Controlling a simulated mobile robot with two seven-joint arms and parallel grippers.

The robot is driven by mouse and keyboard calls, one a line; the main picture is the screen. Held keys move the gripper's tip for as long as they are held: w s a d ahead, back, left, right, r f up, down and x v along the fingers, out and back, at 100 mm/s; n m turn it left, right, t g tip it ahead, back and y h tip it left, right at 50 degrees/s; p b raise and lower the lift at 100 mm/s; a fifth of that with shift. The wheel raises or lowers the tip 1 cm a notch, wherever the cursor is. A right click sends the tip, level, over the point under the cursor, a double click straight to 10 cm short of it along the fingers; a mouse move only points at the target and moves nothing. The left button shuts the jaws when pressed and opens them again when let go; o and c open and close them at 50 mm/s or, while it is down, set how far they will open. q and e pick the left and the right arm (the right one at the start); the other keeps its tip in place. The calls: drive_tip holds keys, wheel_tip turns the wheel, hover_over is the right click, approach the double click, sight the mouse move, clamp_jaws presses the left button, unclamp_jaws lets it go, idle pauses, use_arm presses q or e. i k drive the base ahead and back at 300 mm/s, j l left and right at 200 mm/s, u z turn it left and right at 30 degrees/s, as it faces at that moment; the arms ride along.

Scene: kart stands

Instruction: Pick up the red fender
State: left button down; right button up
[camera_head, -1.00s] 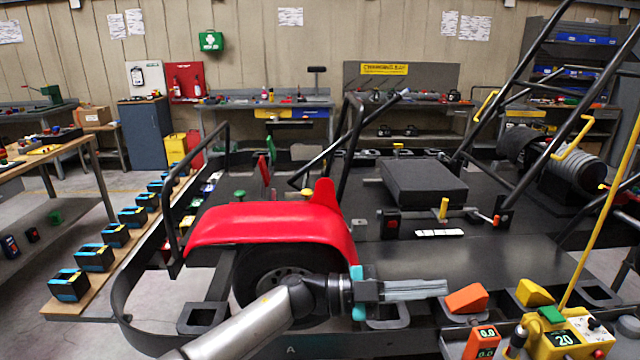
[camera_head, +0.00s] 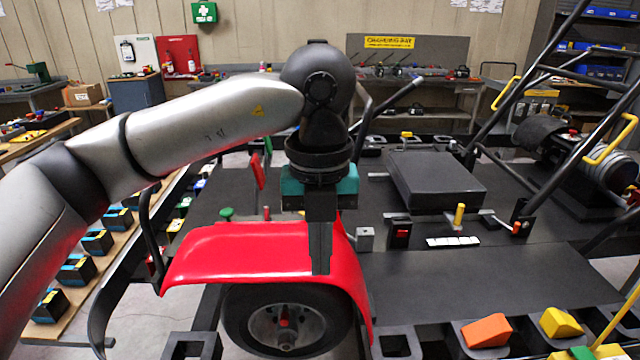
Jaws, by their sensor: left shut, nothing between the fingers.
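The red fender (camera_head: 235,252) sits over a black wheel (camera_head: 287,322) on the kart frame, left of the middle of the head view. My left arm comes in from the left and bends down, so my left gripper (camera_head: 320,268) points straight down at the right part of the fender. Its fingers are together and empty. They overlap the fender's top in the picture; I cannot tell whether they touch it. The gripper and wrist hide part of the fender's right side. My right gripper is not in view.
Black kart bars rise behind the fender and at the right. A dark flat box (camera_head: 435,180) lies on the black deck (camera_head: 460,275). An orange block (camera_head: 486,331) and a yellow block (camera_head: 561,323) sit front right.

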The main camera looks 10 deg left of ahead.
sight(270, 251)
drive_tip(key=i+j, duration=0.15)
drive_tip(key=i, duration=0.35)
drive_tip(key=i+j, duration=0.2)
drive_tip(key=i, duration=0.25)
